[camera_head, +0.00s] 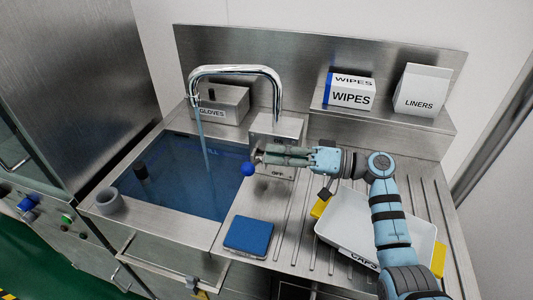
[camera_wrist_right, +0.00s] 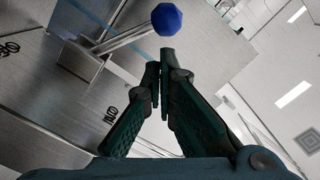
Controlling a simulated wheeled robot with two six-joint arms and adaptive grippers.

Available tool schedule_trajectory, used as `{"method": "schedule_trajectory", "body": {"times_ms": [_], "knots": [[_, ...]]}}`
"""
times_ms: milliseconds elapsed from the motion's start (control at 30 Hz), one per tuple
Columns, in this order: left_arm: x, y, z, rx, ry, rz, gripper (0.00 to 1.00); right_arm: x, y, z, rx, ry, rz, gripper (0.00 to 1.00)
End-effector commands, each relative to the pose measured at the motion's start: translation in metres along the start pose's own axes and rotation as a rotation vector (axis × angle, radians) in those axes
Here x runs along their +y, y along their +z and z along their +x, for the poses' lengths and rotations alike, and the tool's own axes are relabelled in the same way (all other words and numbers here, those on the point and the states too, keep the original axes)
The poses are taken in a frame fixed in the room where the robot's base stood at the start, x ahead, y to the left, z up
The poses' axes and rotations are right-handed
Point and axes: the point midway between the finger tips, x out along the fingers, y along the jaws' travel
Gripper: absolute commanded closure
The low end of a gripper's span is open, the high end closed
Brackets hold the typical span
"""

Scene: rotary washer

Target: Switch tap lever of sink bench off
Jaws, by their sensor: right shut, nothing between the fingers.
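The tap (camera_head: 237,69) is a curved chrome pipe over the sink (camera_head: 140,205), and a stream of water runs from its left end. My left gripper is not in view.
A GLOVES box (camera_head: 223,105) stands behind the sink. WIPES (camera_head: 350,91) and LINERS (camera_head: 422,91) boxes sit on the back shelf. A blue sponge-like block (camera_head: 248,236) and a white tray (camera_head: 335,228) lie on the ribbed drainboard.

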Motion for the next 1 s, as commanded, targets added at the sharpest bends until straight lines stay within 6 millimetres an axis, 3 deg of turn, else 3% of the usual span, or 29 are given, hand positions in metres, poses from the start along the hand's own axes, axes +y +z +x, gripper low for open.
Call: {"method": "schedule_trajectory", "body": {"times_ms": [200, 400, 767, 1000], "knots": [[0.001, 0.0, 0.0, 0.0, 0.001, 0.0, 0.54, 0.0, 0.0, -0.051, 0.0, 0.004, -0.002, 1.0], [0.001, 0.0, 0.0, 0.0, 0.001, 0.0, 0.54, 0.0, 0.001, -0.085, 0.001, 0.002, -0.002, 1.0], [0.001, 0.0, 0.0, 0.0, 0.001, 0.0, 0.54, -0.001, 0.0, -0.094, 0.001, -0.001, -0.002, 1.0], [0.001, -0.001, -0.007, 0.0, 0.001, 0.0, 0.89, -0.006, -0.002, -0.094, -0.002, 0.003, -0.002, 1.0]]}}
